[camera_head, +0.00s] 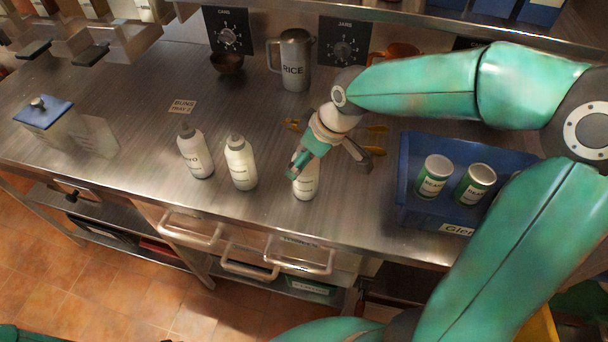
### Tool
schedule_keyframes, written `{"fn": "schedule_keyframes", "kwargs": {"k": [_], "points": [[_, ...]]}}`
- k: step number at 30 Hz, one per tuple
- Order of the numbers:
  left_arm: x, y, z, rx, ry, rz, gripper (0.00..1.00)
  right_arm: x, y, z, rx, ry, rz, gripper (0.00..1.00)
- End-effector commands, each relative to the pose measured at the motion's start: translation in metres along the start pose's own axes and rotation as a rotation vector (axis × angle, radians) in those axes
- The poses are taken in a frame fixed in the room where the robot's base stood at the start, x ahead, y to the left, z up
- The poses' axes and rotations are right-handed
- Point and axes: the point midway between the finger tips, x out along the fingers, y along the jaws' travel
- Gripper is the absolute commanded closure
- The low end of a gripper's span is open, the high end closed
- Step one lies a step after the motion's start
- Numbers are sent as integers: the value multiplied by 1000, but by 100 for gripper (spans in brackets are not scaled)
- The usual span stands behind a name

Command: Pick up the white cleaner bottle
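Three white bottles stand upright in a row near the counter's front edge. The left bottle (195,152) has a label that seems to read MAYO. The middle bottle (240,165) has a label too small to read. The right bottle (306,187) is partly hidden by my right gripper, and its label is mostly covered. I cannot tell which one is the cleaner. My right gripper (328,166) is open, its fingers spread and pointing down. One finger overlaps the right bottle's top in the picture; contact cannot be told. My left gripper is out of view.
A blue bin (408,190) with two green-labelled cans (433,177) (475,184) stands right of the bottles. A RICE pitcher (294,62) and a brown bowl (227,63) stand behind. A blue-lidded container (45,115) is at left. Drawer handles (190,231) jut below the edge.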

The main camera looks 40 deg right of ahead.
Motion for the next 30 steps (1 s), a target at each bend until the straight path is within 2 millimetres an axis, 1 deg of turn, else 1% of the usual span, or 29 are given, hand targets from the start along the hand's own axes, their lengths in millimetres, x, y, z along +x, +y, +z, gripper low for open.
{"fn": "schedule_keyframes", "kwargs": {"k": [1, 3, 6, 13, 14, 15, 17, 18, 20, 21, 28, 30], "points": [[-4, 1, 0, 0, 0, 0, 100, 7, -1, 0, -1, -5, -2, 9], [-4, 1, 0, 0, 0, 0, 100, 16, -1, 0, 0, -4, -2, 9], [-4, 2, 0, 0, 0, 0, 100, 23, 0, 0, 1, -2, -1, 9], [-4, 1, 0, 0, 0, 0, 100, 25, 0, 0, 1, 1, 0, 9], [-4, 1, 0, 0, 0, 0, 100, 25, 0, 0, 1, 1, 0, 12], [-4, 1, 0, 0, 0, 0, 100, 24, 0, 0, 1, 1, 0, 19], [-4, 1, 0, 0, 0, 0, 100, 24, 0, 0, 1, 1, 0, 29], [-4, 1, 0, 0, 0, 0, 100, 24, 0, 0, 1, 1, 0, 36], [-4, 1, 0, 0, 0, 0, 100, 24, 0, 0, 1, 1, 0, 46], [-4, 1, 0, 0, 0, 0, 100, 24, 0, 0, 1, 1, 0, 52], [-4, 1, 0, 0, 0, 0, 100, 24, 0, 0, 1, 0, 1, 91], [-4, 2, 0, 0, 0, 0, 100, 24, 0, 0, 0, 2, 2, 93]]}}
